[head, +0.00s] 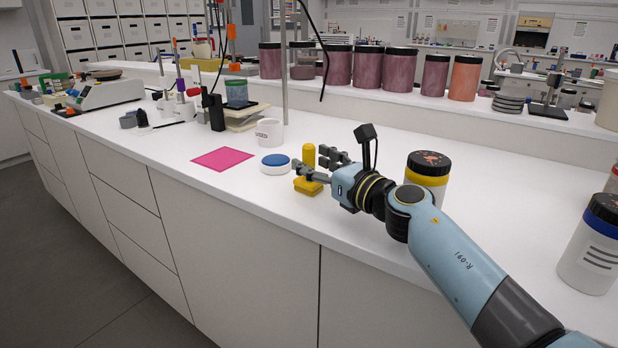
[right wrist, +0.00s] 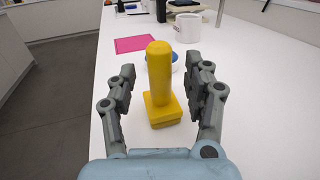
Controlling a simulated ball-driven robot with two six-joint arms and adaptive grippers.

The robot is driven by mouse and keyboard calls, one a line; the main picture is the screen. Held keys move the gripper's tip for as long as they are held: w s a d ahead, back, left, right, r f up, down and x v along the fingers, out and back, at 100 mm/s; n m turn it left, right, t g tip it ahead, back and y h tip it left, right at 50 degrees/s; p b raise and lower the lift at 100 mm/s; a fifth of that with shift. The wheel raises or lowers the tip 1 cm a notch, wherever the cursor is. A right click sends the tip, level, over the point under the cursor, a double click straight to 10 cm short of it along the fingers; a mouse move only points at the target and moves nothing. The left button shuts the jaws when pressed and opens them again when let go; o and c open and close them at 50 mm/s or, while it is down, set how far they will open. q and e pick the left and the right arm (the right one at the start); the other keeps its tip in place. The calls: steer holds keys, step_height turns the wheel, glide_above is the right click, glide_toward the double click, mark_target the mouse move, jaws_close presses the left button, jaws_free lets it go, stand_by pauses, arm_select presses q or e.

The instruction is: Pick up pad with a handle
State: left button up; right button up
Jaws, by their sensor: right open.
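The pad with a handle is yellow, with a square base and an upright rounded handle (head: 308,156); it stands on the white counter. In the right wrist view the pad (right wrist: 160,85) stands upright between the two fingers. My right gripper (head: 322,168) is open, with one finger on each side of the pad in the head view, partly hiding its middle. In the right wrist view my right gripper (right wrist: 168,88) shows a gap between each finger and the pad. My left gripper is not in view.
A blue-topped white round dish (head: 275,164) and a pink sheet (head: 222,159) lie left of the pad. A white mug (head: 269,132) stands behind. A yellow-banded jar (head: 428,172) stands close to my right arm. The counter's front edge is near.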

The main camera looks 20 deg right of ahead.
steer(key=shift+x, duration=1.1)
jaws_close()
